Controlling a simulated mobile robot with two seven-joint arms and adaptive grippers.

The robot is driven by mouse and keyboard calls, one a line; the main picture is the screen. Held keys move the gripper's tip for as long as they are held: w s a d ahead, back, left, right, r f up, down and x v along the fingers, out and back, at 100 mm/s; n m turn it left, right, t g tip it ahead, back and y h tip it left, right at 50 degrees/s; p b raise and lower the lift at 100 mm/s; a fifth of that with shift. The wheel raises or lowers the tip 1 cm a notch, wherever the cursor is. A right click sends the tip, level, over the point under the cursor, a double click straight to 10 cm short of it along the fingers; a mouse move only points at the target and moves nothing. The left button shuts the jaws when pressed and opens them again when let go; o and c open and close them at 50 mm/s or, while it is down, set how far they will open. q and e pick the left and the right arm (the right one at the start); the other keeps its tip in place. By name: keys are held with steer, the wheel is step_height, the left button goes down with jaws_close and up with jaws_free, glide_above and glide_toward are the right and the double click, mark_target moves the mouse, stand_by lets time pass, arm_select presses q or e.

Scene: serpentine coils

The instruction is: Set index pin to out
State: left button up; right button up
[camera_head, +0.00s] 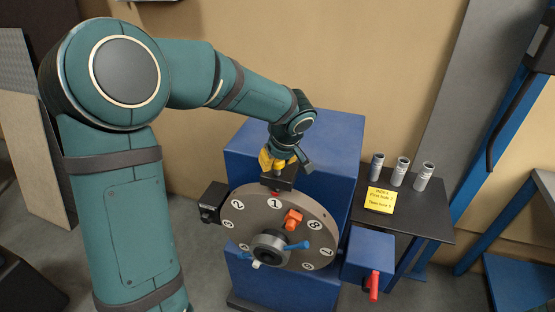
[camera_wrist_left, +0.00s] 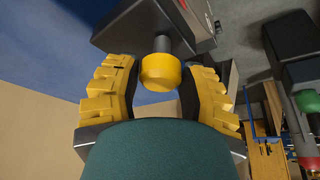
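The index pin has a yellow knob (camera_wrist_left: 161,71) on a grey shaft that enters a black block (camera_wrist_left: 150,22), seen in the left wrist view. In the head view this block (camera_head: 279,179) sits at the top rim of a grey numbered dial (camera_head: 262,212), above the number 1. My left gripper (camera_head: 276,160) is over the block, with its yellow fingers at the knob. In the wrist view my left gripper (camera_wrist_left: 163,72) is open, one finger on each side of the knob, with narrow gaps. The fingers mostly hide the knob in the head view. My right gripper is not in view.
A blue machine body (camera_head: 330,150) stands behind the dial. The dial carries an orange block (camera_head: 293,219) and a blue handle (camera_head: 297,246). A blue box with a red lever (camera_head: 374,286) stands right. A dark table (camera_head: 430,215) holds grey cylinders (camera_head: 402,171) and a yellow note (camera_head: 380,200).

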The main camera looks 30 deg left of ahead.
arm_select(q)
jaws_close()
steer(key=shift+r, duration=1.35)
steer(key=o, duration=0.7)
jaws_free()
steer(key=v, duration=1.2)
steer(key=shift+s, duration=0.15)
